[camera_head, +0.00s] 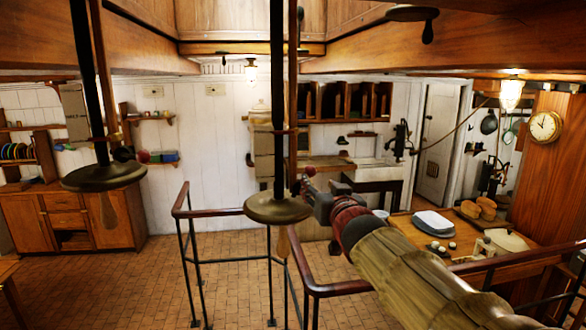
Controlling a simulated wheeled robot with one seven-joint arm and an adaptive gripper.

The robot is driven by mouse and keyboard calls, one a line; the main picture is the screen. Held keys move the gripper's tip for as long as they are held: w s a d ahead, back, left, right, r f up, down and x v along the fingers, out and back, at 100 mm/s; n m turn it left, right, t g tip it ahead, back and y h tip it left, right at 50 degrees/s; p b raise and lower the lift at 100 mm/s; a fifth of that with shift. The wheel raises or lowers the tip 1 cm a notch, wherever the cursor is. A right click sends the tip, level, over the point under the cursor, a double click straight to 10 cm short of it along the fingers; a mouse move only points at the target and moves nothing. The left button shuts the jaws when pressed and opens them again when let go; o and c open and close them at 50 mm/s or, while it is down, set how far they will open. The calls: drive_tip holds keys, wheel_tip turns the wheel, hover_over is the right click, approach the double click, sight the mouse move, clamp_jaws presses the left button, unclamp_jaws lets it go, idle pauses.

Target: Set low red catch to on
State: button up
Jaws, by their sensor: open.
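My gripper (306,193) is in the middle of the view, at the end of my arm, which comes in from the lower right. It points left toward a dark post with a pale labelled box, and its jaws are open with nothing seen in them. A small red knob (310,171) shows just above the gripper, close to the post; I cannot tell if they touch. Another red knob (142,156) stands out by the left post. Which of these is the low red catch, and its setting, I cannot tell.
Dark posts with round brass plates (276,207) hang in front. A railing (225,212) runs below my gripper. A wooden counter (405,222) with bread and dishes is at the right. A cabinet (70,218) stands at the left. The tiled floor between is clear.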

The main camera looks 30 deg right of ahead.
sight(312, 173)
drive_tip(key=shift+w+a+r+t, duration=0.1)
drive_tip(key=shift+r+t, duration=0.05)
drive_tip(key=shift+r, duration=0.2)
drive_tip(key=shift+w+a+r+t, duration=0.1)
drive_tip(key=shift+r+t, duration=0.05)
drive_tip(key=shift+r, duration=0.2)
drive_tip(key=p+x, duration=0.1)
drive_tip(key=x, duration=0.6)
drive_tip(key=shift+w+p, duration=0.3)
drive_tip(key=shift+p, duration=0.05)
drive_tip(key=shift+c, duration=0.5)
clamp_jaws()
